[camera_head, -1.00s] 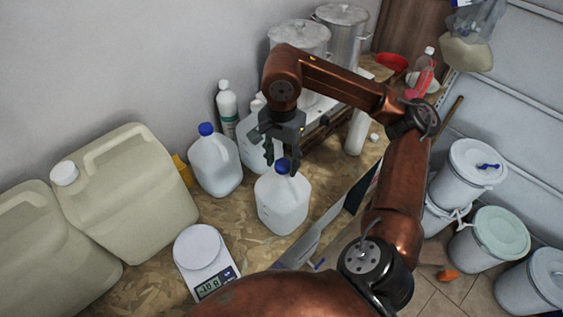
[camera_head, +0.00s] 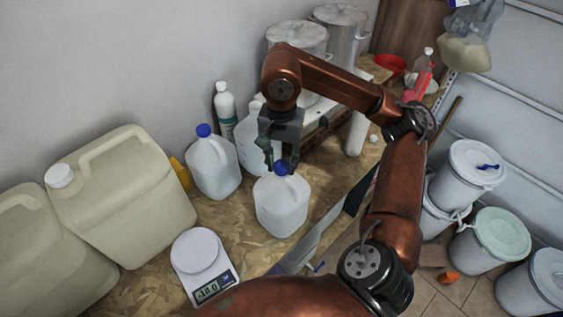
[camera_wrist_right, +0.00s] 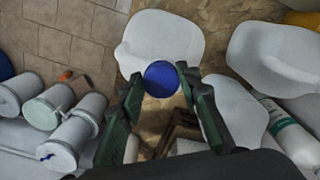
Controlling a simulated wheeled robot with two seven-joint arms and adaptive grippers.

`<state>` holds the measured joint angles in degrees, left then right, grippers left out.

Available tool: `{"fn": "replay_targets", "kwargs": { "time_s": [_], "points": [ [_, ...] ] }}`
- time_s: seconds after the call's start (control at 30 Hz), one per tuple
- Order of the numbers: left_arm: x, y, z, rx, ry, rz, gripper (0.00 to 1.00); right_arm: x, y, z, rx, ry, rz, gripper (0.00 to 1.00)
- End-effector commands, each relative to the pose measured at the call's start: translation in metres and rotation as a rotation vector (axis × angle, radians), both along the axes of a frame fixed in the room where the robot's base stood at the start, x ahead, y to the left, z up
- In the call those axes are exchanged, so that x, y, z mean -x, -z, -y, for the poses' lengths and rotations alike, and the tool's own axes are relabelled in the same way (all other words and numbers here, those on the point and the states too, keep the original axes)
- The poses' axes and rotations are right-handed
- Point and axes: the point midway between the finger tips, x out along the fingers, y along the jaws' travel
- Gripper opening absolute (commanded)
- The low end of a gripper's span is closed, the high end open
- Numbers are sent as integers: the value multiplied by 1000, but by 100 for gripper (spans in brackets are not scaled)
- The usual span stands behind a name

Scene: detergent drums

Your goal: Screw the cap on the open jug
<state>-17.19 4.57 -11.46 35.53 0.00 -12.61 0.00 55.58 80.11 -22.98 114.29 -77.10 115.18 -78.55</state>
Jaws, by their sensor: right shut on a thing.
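A translucent white jug (camera_head: 281,207) stands on the chipboard bench, with a blue cap (camera_head: 281,168) at its mouth. My right gripper (camera_head: 282,164) reaches down from above and is shut on this cap. In the right wrist view the blue cap (camera_wrist_right: 161,78) sits between the two fingertips (camera_wrist_right: 160,76), over the neck of the jug (camera_wrist_right: 158,38). The cap looks level on the neck; how far its thread is engaged is hidden. My left gripper is not in view.
A blue-capped jug (camera_head: 212,165) stands to the left, and another jug (camera_head: 252,143) stands behind my gripper. A kitchen scale (camera_head: 196,252) and large beige canisters (camera_head: 125,200) are at the left. Metal pots (camera_head: 297,45) stand behind. Lidded buckets (camera_head: 500,240) are right of the bench.

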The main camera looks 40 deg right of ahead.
Motion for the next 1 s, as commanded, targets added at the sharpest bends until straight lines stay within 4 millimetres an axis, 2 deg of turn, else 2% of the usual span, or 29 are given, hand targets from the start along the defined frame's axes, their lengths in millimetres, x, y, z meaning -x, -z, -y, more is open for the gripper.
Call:
{"fn": "replay_targets", "kwargs": {
  "time_s": [0.2, 0.47, 0.8, 1.0],
  "points": [
    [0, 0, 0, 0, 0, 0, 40, 0, 0, 0, -1, 1, 1, 0],
    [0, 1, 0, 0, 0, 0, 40, 0, 1, 0, 0, 26, 0, 0],
    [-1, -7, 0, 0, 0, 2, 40, -2, 1, -1, 0, 442, 0, 0],
    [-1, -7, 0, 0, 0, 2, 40, -2, 2, -1, 0, 505, 0, 0]
  ]
}}
